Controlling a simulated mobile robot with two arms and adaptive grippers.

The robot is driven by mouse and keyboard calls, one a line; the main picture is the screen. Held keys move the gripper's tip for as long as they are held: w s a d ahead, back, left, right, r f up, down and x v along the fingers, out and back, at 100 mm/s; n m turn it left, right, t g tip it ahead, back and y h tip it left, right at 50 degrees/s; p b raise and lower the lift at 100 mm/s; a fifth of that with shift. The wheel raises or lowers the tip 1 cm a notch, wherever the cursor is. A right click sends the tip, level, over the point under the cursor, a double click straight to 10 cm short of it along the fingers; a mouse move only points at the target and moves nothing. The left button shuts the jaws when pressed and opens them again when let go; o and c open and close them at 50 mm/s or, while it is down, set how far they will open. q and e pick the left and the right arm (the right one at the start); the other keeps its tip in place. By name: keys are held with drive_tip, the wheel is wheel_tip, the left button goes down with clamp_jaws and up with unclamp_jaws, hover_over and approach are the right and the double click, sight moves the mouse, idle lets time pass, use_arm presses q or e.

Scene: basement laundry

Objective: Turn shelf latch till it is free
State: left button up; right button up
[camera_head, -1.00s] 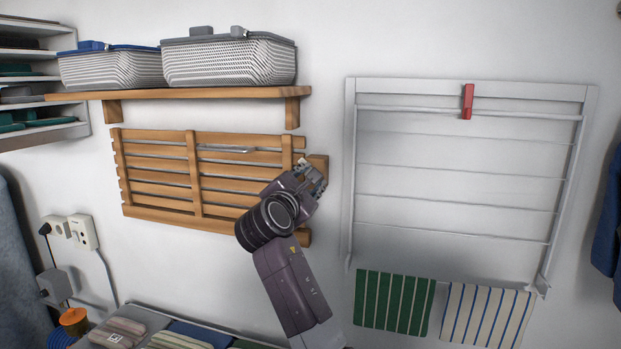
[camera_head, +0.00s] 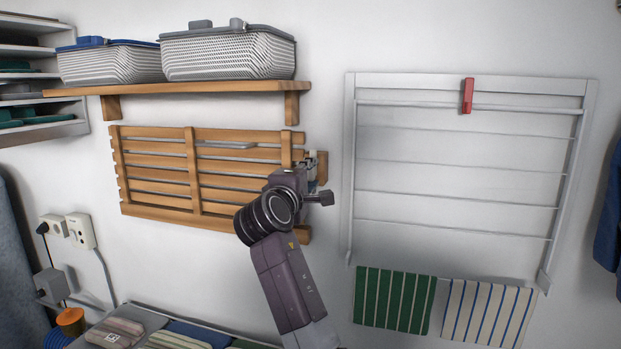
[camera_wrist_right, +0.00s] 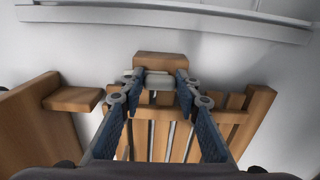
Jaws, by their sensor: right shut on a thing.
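The slatted wooden shelf (camera_head: 160,205) is folded flat against the wall under the upper shelf. The wooden latch (camera_head: 322,166) is at its right edge, partly hidden by my right gripper (camera_head: 312,162). In the right wrist view the latch (camera_wrist_right: 160,62) shows as a wooden block just beyond the fingertips, with part of it between them. My right gripper (camera_wrist_right: 161,80) is shut on the latch. Its fingers stay apart by the latch's width. My left gripper is not in view.
The upper shelf (camera_head: 210,88) holds a blue-lidded basket (camera_head: 110,66) and a grey-lidded basket (camera_head: 228,57). A white drying rack (camera_head: 350,180) with a red peg (camera_head: 467,96) hangs to the right. Striped cloths (camera_head: 394,302) hang below it. Bare wall lies between shelf and rack.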

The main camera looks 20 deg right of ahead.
drive_tip(key=shift+f, duration=0.1)
idle(0.5)
drive_tip(key=o, duration=1.2)
drive_tip(key=shift+c, duration=0.2)
drive_tip(key=shift+s, duration=0.1)
drive_tip(key=v, duration=0.7)
drive_tip(key=shift+a, duration=0.15)
drive_tip(key=shift+s, duration=0.15)
